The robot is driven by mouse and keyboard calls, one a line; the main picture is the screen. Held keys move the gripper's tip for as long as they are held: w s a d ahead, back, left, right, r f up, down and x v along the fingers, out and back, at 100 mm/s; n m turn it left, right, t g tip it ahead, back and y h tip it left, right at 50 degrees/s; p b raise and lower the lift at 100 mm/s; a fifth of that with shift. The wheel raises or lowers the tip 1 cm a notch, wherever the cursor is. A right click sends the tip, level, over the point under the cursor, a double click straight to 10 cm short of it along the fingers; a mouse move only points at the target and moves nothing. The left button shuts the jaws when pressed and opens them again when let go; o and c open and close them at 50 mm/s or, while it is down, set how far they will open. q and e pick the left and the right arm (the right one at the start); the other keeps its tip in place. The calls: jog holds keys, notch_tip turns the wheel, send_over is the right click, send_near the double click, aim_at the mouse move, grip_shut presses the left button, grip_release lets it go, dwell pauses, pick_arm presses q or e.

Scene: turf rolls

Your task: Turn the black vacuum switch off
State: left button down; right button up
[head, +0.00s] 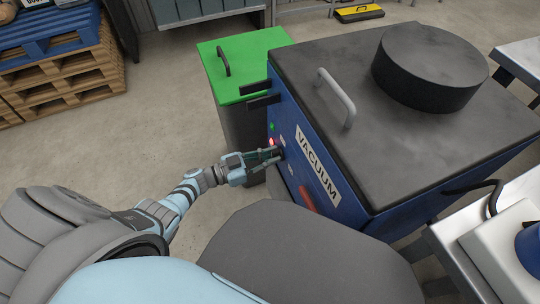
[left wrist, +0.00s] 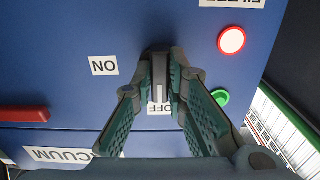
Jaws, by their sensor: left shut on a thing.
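The blue vacuum unit (head: 350,205) stands at the right in the head view. Its side panel carries a VACUUM label (head: 317,165). My left gripper (head: 273,155) reaches in from the left to this panel. In the left wrist view, the left gripper (left wrist: 161,88) is shut on the black switch (left wrist: 158,93), with the fingers along both its sides. The switch's pale mark lies upright in the picture, its lower end toward the OFF label (left wrist: 161,109). The ON label (left wrist: 104,65) is to the left. The fingers hide much of the switch. My right gripper is not in view.
A lit red lamp (left wrist: 232,40) and a green button (left wrist: 220,97) sit right of the switch in the wrist view. A red bar (left wrist: 24,114) is at left. A green-lidded bin (head: 240,62) stands beside the unit. Open floor lies left.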

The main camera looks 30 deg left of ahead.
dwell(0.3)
pick_arm(q)
jog(key=c, duration=1.6)
grip_release()
jog(key=shift+a, duration=0.1)
jog(key=v, duration=1.2)
